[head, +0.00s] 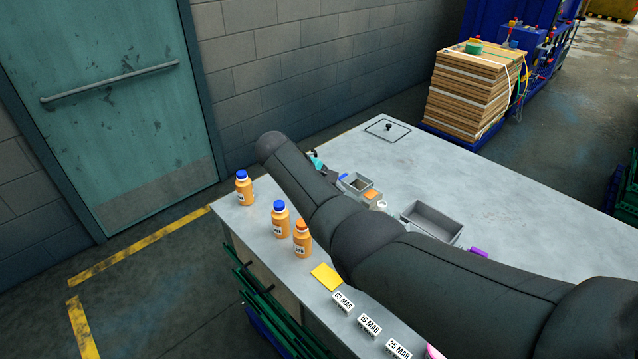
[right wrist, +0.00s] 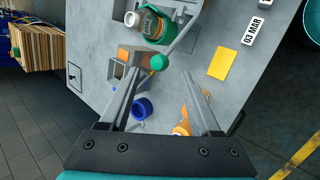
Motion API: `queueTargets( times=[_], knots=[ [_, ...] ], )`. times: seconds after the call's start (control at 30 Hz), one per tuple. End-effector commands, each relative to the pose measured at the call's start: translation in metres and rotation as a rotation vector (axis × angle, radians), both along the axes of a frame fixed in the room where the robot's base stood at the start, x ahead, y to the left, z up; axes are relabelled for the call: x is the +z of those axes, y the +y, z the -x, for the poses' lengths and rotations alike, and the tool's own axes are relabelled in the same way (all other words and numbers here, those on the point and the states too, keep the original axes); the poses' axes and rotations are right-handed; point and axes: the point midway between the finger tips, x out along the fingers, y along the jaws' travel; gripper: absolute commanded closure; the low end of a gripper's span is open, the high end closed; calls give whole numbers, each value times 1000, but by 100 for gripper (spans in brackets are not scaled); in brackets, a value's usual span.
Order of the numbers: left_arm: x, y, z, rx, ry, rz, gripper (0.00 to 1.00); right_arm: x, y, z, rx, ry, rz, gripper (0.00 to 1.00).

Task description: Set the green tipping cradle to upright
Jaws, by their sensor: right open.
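The green tipping cradle (right wrist: 152,28) shows at the top of the right wrist view, around an orange bottle (right wrist: 147,22) that appears to lie tilted in it. A grey lever runs from the cradle and a green ball knob (right wrist: 158,62) shows beside it. My right gripper (right wrist: 161,74) is open, with its two fingers apart and nothing held. The knob appears between or just beyond the fingertips; contact is not visible. In the head view my right arm hides the cradle. My left gripper is not in view.
Two blue-capped bottles (head: 244,188) (head: 281,219) and an orange-capped bottle (head: 302,240) stand along the table edge. A grey tray (head: 432,222) sits beyond my arm. The table's far right is clear.

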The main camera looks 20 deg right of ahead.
Motion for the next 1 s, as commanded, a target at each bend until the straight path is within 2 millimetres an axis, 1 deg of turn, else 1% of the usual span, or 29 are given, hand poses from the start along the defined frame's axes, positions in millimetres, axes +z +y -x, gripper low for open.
queueTargets(
  times=[0.1, 0.23, 0.4, 0.9, 1.0],
  knots=[
    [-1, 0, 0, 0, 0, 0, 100, 15, 13, 1, 3, -3, -1, 36],
    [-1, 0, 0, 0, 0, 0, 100, 30, 23, 3, 2, -1, -1, 36],
    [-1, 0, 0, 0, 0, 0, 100, 42, 32, 5, 1, 0, -1, 36],
    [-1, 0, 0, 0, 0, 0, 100, 45, 33, 6, 1, 1, -1, 36],
    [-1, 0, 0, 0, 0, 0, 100, 39, 33, 8, -1, 0, -9, 36]
  ],
)
